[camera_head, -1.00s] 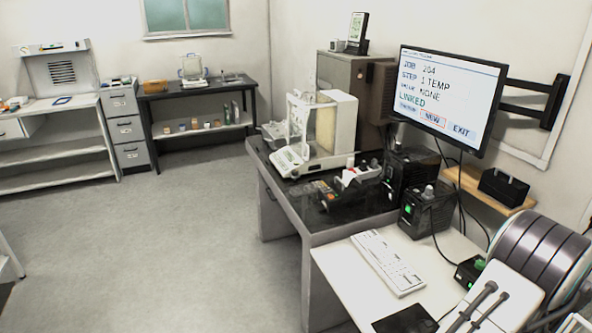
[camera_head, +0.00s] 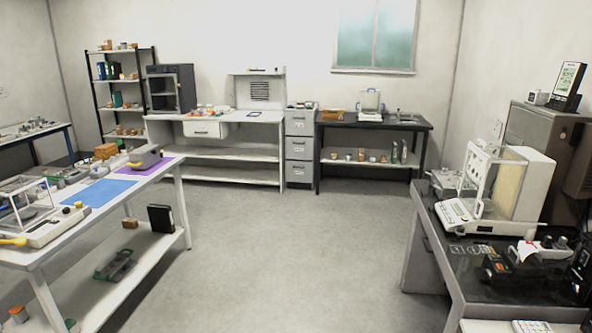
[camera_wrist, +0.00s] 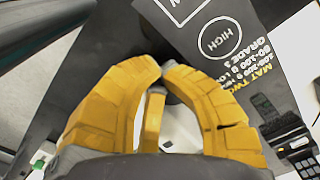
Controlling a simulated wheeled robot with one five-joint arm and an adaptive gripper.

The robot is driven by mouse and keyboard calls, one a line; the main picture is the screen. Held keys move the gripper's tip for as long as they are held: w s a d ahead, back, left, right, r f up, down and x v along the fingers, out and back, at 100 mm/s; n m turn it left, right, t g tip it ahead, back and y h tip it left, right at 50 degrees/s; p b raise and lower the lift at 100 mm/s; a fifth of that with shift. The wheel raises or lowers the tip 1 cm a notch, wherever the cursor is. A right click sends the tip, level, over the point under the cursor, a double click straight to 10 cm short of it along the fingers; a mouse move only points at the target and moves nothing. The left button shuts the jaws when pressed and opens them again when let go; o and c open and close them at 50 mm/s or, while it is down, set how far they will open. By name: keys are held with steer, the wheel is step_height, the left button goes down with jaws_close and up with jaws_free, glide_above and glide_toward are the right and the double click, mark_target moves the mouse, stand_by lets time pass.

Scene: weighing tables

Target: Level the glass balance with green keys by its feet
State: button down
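Three glass-walled balances show in the head view. One white balance (camera_head: 495,200) with a tall glass chamber stands on the dark-topped table at the right. Another balance with a low glass box (camera_head: 28,200) sits on the white table at the left. A small one (camera_head: 371,103) stands on the far black table. Green keys and feet cannot be made out on any of them. My gripper (camera_wrist: 160,72) shows only in the wrist view. Its yellow fingers converge with tips close together, and no held thing shows between them.
Open grey floor (camera_head: 300,250) lies between the left white table (camera_head: 60,240) and the right dark table (camera_head: 440,235). A drawer cabinet (camera_head: 300,145) and a white bench (camera_head: 225,118) stand along the back wall. The wrist view shows a dark printed mat (camera_wrist: 205,35) near my gripper.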

steer(key=shift+a+f, duration=0.25)
steer(key=shift+a, duration=0.3)
steer(key=shift+r, duration=0.1)
step_height(320, 180, up, 6)
steer(key=p, duration=0.4)
steer(key=shift+d+r, duration=0.15)
steer(key=shift+d, duration=0.05)
steer(key=c, duration=1.9)
jaws_free()
